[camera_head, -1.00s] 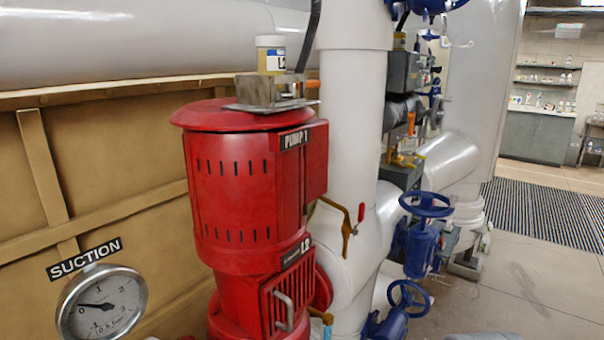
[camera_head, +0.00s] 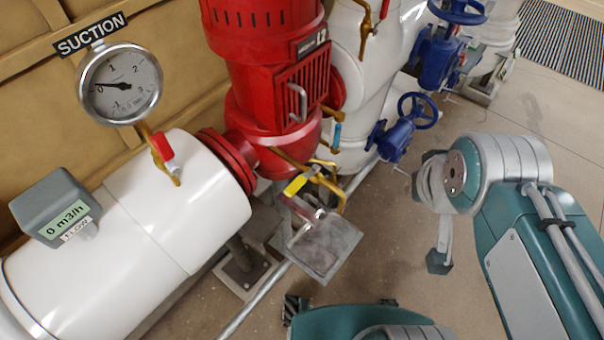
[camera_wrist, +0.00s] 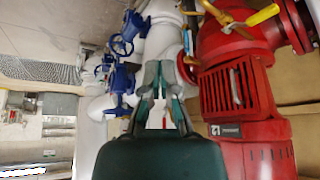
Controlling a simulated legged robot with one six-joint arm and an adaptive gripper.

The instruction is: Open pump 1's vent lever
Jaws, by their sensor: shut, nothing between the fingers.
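Pump 1 (camera_head: 268,75) is the red pump marked L2; its name plate is out of the head view. Several small brass valves with levers surround it: a yellow handle (camera_head: 300,183) low in front, a blue handle (camera_head: 336,137) beside the base, a red handle (camera_head: 163,147) on the white suction pipe, and a red handle (camera_head: 384,8) at the top. I cannot tell which is the vent lever. In the wrist view, the pump (camera_wrist: 238,95) appears upside down, with a yellow handle (camera_wrist: 262,14) above. My gripper (camera_wrist: 159,68) is shut and empty, apart from the pump.
The suction gauge (camera_head: 119,85) and a grey flow meter (camera_head: 54,207) are at left. Blue handwheels (camera_head: 417,110) and white pipes stand behind the pump. Open floor (camera_head: 400,250) lies right of the pump.

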